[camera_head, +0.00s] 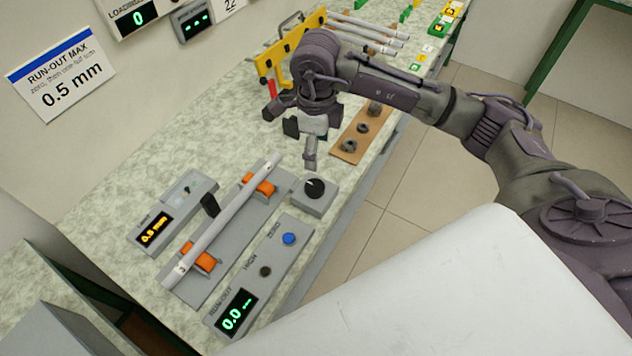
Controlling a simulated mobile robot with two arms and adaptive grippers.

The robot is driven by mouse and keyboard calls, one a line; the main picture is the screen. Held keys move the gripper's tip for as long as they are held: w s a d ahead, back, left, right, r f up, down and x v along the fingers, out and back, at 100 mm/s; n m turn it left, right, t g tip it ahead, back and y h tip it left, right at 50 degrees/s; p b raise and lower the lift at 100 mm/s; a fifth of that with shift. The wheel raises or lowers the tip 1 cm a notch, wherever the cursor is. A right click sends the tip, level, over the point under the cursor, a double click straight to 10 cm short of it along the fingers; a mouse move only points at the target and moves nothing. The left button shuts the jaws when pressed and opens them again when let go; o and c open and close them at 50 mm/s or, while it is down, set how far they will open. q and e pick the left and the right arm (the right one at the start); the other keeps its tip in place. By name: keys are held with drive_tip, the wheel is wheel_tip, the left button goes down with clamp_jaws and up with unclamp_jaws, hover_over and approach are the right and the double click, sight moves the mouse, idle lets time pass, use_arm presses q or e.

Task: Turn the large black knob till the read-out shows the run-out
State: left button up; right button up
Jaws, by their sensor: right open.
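The run-out read-out (236,311) shows green 0.0 on a grey panel with a blue zero button (289,239) and a small dark button (265,271). A pale rod (228,220) lies across two orange supports (259,184). My left gripper is out of view.
A second grey box (160,228) shows 0.5 mm in orange. A wall sign (62,75) reads run-out max 0.5 mm. A brown board (348,146) with dark round parts, a yellow rack (290,52) and more rods stand farther back.

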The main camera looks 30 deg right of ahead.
sight(316, 186)
wheel_tip(316, 186, down, 13)
drive_tip(key=p, duration=0.2)
drive_tip(key=shift+a+f+p, duration=0.1)
drive_tip(key=shift+p, duration=0.25)
drive_tip(key=c, duration=1.2)
drive_tip(key=shift+o, duration=0.2)
